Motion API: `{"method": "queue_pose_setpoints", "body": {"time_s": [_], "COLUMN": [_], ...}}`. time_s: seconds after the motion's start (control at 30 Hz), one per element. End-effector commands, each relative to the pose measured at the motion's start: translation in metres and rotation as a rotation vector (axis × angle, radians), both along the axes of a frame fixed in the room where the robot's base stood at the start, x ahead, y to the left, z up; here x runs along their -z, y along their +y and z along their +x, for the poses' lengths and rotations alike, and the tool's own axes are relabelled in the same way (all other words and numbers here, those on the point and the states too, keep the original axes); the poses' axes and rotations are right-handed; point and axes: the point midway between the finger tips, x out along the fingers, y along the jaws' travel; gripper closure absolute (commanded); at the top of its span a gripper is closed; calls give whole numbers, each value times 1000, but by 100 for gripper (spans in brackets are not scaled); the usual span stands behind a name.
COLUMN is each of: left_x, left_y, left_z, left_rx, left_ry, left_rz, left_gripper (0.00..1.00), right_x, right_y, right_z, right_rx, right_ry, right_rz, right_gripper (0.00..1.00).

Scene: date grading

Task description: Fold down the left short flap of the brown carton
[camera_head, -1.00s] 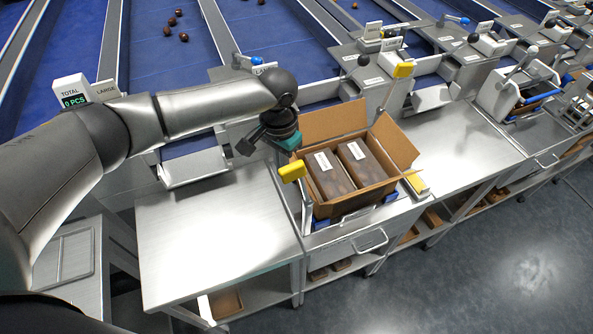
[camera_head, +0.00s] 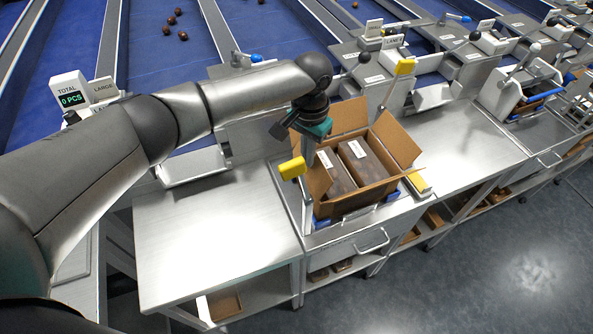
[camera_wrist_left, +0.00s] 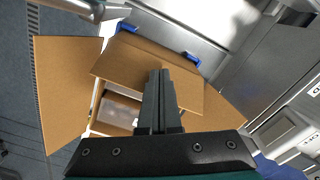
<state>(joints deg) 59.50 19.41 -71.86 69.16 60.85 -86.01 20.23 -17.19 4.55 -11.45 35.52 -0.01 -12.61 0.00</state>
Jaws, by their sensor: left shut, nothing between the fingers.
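The open brown carton (camera_head: 352,203) stands on the station right of the left steel table and holds two dark packs (camera_head: 364,158) with white labels. Its left short flap (camera_head: 318,179) leans inward over the packs in the head view. My left gripper (camera_head: 308,152) is above the left flap, pointing down. In the left wrist view its shut, empty fingers (camera_wrist_left: 160,76) overlap the flap; whether they touch it I cannot tell. My right gripper is not in view.
Blue clips (camera_wrist_left: 192,58) sit beside the carton. The left steel table (camera_head: 215,235) and the right steel top (camera_head: 455,145) are clear.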

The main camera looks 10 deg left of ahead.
Motion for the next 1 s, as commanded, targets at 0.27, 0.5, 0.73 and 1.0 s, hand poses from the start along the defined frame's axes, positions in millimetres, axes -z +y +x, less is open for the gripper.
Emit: {"method": "queue_pose_setpoints", "body": {"time_s": [0.27, 0.5, 0.73, 1.0], "left_x": [-1, 0, 0, -1], "left_y": [-10, -21, -29, -29], "left_z": [6, 14, 19, 19], "left_rx": [2, 1, 1, 1], "left_ry": [0, -2, 0, 1], "left_rz": [0, -1, 1, 0], "left_gripper": [100, 100, 100, 100], "right_x": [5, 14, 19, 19], "right_y": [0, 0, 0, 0], "right_z": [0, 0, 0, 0], "right_rx": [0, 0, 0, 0], "right_ry": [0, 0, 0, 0], "right_rz": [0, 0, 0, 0], "right_gripper": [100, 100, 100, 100]}}
